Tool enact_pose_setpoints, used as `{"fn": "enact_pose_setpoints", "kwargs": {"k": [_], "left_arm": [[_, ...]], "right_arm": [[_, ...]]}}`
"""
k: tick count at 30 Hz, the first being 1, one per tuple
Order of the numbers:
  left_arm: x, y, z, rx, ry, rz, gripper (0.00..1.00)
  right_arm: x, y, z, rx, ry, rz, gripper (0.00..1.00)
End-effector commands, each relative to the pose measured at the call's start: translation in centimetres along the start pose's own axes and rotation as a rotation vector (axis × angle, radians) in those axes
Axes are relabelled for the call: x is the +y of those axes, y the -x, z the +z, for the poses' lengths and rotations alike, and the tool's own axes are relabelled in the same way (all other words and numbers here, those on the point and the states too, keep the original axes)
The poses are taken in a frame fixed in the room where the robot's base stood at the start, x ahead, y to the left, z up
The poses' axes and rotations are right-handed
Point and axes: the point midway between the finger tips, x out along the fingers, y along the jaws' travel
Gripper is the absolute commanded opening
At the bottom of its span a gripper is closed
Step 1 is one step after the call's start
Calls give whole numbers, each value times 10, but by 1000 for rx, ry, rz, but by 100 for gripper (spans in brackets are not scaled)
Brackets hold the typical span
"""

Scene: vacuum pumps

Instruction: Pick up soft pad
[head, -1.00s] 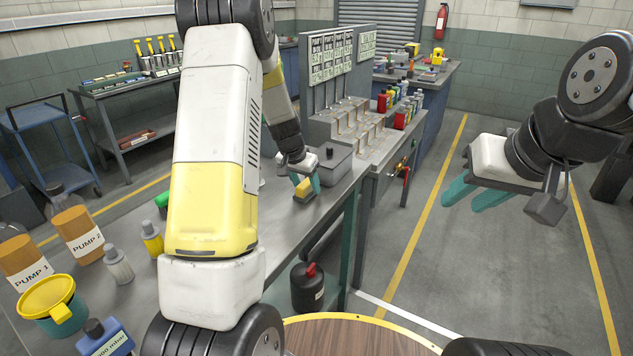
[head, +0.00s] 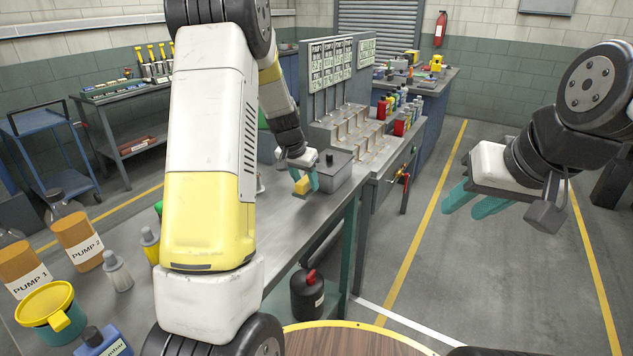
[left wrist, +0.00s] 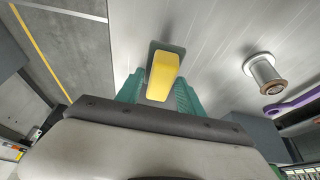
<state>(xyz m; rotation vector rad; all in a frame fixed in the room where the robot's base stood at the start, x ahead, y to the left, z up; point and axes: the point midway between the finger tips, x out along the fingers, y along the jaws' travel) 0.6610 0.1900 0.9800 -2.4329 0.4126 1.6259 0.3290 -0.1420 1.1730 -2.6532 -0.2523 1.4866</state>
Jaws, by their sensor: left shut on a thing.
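The soft pad (head: 303,185) is a small yellow block at the workbench's right edge. In the left wrist view its yellow face (left wrist: 163,76) sits between the teal fingertips, with a grey-green rounded patch behind it that may be part of the pad or lie on the bench. My left gripper (head: 305,183), also in the left wrist view (left wrist: 160,88), is shut on the pad. The pad seems slightly above the bench top, but the gap is hard to judge. My right gripper (head: 476,200) is out over the floor at the right, its teal fingers apart and empty.
The grey workbench (head: 285,228) has clear metal around the pad. A grey lidded box (head: 335,172) stands just right of my left gripper. PUMP 1 (head: 25,270) and PUMP 2 (head: 75,235) bottles and a yellow-lidded tub (head: 48,305) stand at the left front.

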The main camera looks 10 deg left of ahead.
Motion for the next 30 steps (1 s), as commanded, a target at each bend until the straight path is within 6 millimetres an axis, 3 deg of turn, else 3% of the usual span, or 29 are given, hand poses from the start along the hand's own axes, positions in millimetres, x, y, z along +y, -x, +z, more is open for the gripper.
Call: {"fn": "enact_pose_setpoints", "kwargs": {"k": [16,21,30], "left_arm": [[65,54,100,1,-2,2,5],[75,63,116,1,0,0,5],[79,66,123,0,0,0,5]], "right_arm": [[0,0,0,0,0,0,36],[0,0,0,0,0,0,36],[0,0,0,0,0,0,36]]}}
